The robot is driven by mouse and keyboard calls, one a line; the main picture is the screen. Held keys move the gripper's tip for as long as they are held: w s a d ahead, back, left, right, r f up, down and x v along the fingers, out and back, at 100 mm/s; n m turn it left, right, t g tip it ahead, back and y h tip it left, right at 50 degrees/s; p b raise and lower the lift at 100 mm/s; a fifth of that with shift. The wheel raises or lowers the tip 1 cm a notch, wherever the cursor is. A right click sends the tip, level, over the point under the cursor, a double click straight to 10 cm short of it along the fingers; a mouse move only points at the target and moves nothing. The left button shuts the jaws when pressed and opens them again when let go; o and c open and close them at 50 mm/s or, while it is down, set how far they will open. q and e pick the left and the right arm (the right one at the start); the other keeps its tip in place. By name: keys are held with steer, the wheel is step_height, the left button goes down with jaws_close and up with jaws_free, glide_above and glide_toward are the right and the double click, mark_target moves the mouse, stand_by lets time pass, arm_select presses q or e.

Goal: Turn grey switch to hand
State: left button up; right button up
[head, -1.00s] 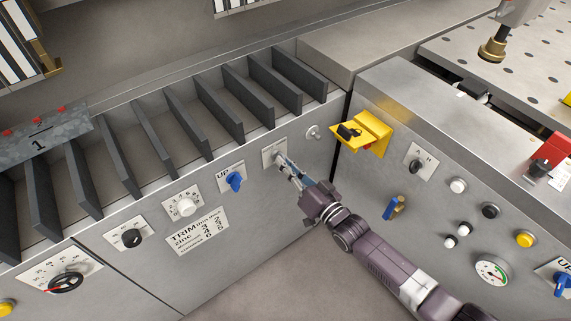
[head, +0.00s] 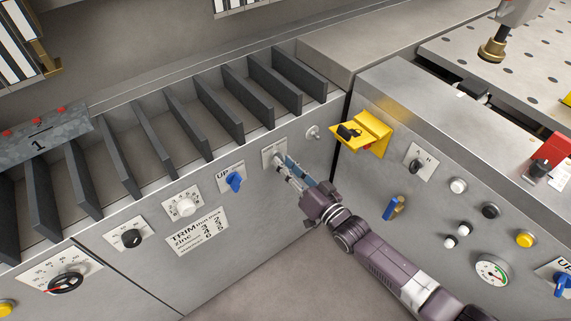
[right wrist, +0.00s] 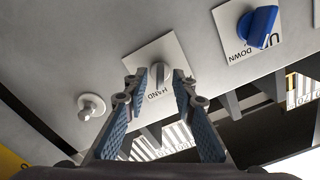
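The grey switch (head: 277,158) sits on a small white plate on the slanted left panel, right of a blue UP switch. It also shows in the right wrist view (right wrist: 160,73), where the plate reads HAND, upside down. The knob's exact angle is hard to tell. My right gripper (head: 284,168) is at the plate and partly covers the switch in the head view. In the right wrist view its two fingers (right wrist: 160,82) stand apart, one on each side of the knob, with a small gap visible. My left gripper is not in view.
A blue switch (head: 234,181) and a silver key-like knob (head: 312,132) flank the grey switch closely. A yellow bracket (head: 372,134) juts out at the panel corner. Dark dividers (head: 246,97) rise above the panel. The floor area below is clear.

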steer(key=v, duration=1.1)
steer(key=shift+s+d, duration=0.25)
steer(key=shift+s, duration=0.05)
